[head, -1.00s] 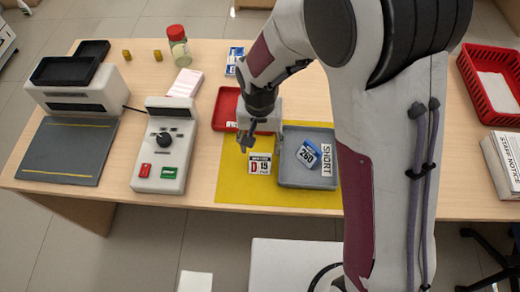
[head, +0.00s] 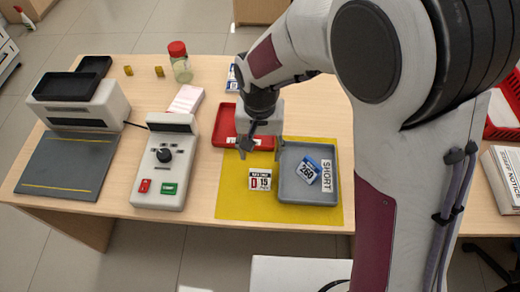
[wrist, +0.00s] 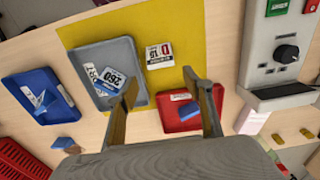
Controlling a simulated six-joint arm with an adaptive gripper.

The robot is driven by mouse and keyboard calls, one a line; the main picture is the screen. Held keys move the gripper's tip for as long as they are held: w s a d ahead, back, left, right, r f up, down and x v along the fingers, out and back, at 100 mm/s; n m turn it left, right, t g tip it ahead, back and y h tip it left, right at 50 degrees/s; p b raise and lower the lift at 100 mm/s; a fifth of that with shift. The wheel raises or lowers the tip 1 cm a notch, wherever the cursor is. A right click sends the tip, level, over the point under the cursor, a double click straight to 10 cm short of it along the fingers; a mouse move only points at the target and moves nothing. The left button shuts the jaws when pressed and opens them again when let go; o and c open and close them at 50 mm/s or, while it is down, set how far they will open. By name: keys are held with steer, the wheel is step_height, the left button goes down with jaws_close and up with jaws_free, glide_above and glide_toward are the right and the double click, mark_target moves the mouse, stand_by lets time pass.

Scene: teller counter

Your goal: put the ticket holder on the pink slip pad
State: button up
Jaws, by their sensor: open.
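The pink slip pad (head: 186,99) lies behind the grey counting device; its pale edge also shows in the wrist view (wrist: 252,122). I cannot tell for sure which thing is the ticket holder. One candidate is a small blue block (wrist: 190,110) in the red tray (wrist: 217,95), seen between my fingers in the wrist view and hidden behind my gripper in the head view. Another is a blue-and-white "260" piece (head: 307,171) in the grey tray (head: 288,195). My gripper (head: 260,149) is open and empty, above the front edge of the red tray.
A white "D 15" card (head: 260,179) lies on the yellow mat (head: 235,205). A red-lidded jar (head: 180,64) stands behind the pad. The grey device (head: 160,170) stands left of the mat. A blue tray (wrist: 18,86) shows in the wrist view.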

steer(key=shift+r, duration=0.1)
stand_by(0.3)
steer(key=s+d+r+t, duration=0.2)
steer(key=s+d+r, duration=0.2)
steer(key=d+r, duration=0.45)
steer(key=s+d+r+t, duration=0.2)
steer(key=s+d+r, duration=0.2)
steer(key=d+r, duration=0.4)
steer(key=s+d+r+t, duration=0.1)
steer(key=s+d+r, duration=0.2)
steer(key=s, duration=0.3)
steer(key=shift+s+d+t, duration=0.25)
steer(key=shift+s+t, duration=0.05)
steer(key=shift+s, duration=0.05)
steer(key=shift+o, duration=0.9)
steer(key=shift+w, duration=0.1)
